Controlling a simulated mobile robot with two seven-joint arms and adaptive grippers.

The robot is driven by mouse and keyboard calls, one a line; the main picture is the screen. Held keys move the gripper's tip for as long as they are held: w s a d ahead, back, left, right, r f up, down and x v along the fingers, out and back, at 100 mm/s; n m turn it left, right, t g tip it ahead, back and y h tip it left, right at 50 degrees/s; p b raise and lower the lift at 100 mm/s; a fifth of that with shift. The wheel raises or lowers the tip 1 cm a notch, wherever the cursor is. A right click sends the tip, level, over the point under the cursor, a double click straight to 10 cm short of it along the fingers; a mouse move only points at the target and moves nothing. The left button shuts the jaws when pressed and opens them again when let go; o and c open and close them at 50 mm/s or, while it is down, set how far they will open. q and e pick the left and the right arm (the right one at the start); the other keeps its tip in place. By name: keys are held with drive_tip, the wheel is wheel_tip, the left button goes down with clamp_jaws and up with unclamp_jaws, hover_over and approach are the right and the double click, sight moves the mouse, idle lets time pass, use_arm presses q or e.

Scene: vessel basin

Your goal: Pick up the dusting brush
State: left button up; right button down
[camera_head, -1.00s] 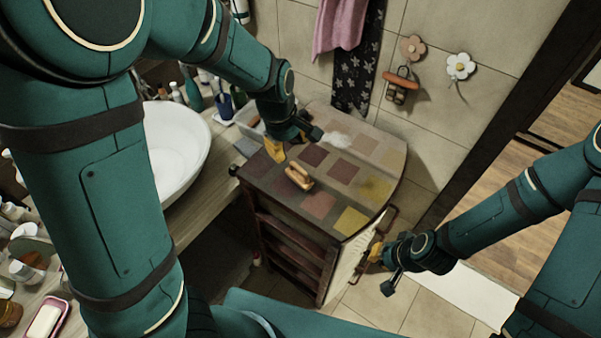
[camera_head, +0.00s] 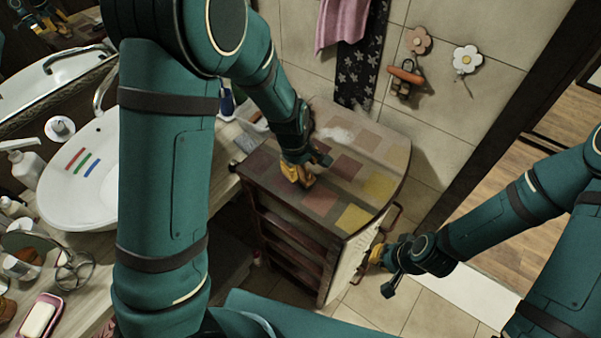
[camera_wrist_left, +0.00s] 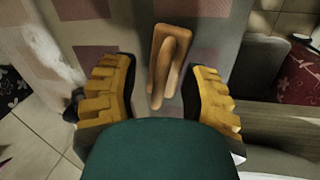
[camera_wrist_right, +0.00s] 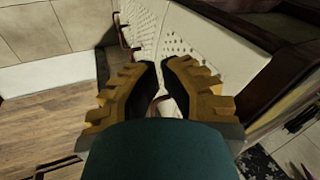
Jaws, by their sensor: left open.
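The dusting brush (camera_wrist_left: 168,62), a tan wooden block with a handle, lies on the cabinet top in the left wrist view. It sits between and slightly beyond the spread yellow fingers of my left gripper (camera_wrist_left: 161,82), with gaps on both sides. In the head view my left gripper (camera_head: 299,182) is low over the checkered top and hides most or all of the brush. My right gripper (camera_head: 377,256) is beside the cabinet's pale front. In the right wrist view its fingertips (camera_wrist_right: 162,70) are close together, with a brown handle partly hidden near them.
The patchwork-topped cabinet (camera_head: 352,166) stands beside the washbasin counter. The white basin (camera_head: 85,185) holds coloured strips. A whitish patch (camera_head: 337,134) lies at the back of the top. Flower hooks (camera_head: 465,59) and a pink towel (camera_head: 340,22) hang on the tiled wall.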

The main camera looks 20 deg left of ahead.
use_arm(q)
clamp_jaws()
idle(0.3)
wheel_tip(320, 180, up, 10)
drive_tip(key=shift+p, duration=0.9)
